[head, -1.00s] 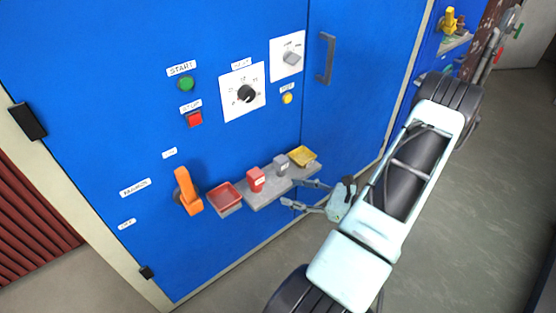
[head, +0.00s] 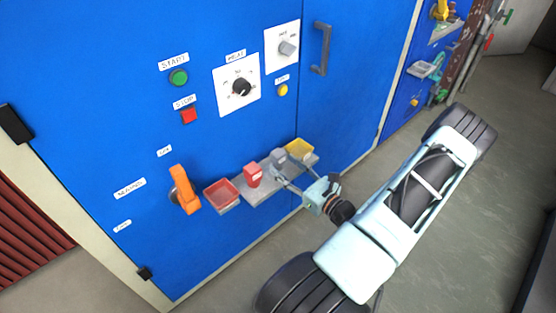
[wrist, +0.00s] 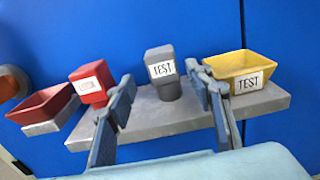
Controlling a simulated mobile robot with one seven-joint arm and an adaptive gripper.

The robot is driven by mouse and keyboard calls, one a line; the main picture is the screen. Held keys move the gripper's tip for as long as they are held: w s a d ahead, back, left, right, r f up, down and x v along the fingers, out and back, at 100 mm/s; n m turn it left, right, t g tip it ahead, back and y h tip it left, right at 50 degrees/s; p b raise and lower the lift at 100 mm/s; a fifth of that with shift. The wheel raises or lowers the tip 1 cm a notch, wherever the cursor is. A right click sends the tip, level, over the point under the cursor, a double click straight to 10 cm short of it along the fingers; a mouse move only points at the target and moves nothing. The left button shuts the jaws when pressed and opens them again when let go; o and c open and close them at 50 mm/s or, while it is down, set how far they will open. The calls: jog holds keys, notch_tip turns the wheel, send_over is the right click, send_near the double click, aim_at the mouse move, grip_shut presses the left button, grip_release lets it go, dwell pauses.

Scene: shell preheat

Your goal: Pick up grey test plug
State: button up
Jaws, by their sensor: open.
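The grey test plug (wrist: 162,72) stands upright on a grey shelf (wrist: 185,118), with a white TEST label facing the wrist camera. It also shows in the head view (head: 278,156), partly behind my fingers. My gripper (wrist: 163,90) is open, its two fingers apart on the left and right of the plug in the wrist view. The plug appears between the fingertips, and I cannot tell how far it is from them. In the head view my gripper (head: 281,180) points at the shelf from the right.
A red plug (wrist: 91,84) stands left of the grey one, close to my left finger. A yellow tray (wrist: 240,68) labelled TEST sits at the right, close to my right finger. A red tray (wrist: 42,104) and an orange handle (head: 185,190) are further left. The blue cabinet (head: 110,90) rises behind.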

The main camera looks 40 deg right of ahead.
aim_at(282, 161)
jog(key=w, duration=0.4)
jog(key=shift+w+d+b, duration=0.1)
jog(key=shift+w+b, duration=0.15)
jog(key=shift+b, duration=0.1)
jog(key=c, duration=1.3)
jog(key=shift+r, duration=0.15)
